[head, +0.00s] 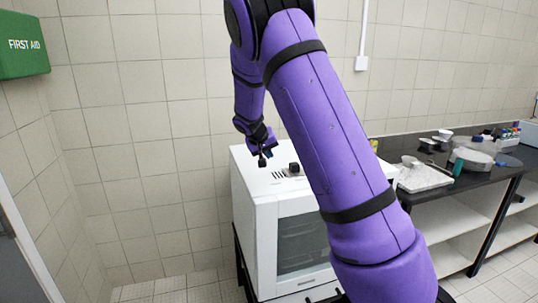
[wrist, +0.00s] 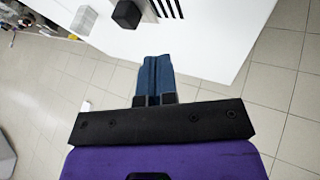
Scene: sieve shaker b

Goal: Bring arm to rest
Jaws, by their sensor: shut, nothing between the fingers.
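My purple arm spans the middle of the head view. My gripper (head: 263,160) is above the left part of a white box-shaped machine (head: 249,210) with a dark front window. In the wrist view my gripper (wrist: 156,75) shows two blue fingers pressed together with nothing between them. The machine's white top (wrist: 205,45) lies beyond the fingertips. A small black cube (head: 294,169) sits on that top by dark slots, and it also shows in the wrist view (wrist: 127,14). My arm hides part of the machine's right side.
A dark counter (head: 428,158) runs along the right wall with a white tray (head: 424,178), bowls and several small items on it. A green first aid box (head: 24,45) hangs at the upper left. Tiled floor (head: 170,290) is clear at the lower left.

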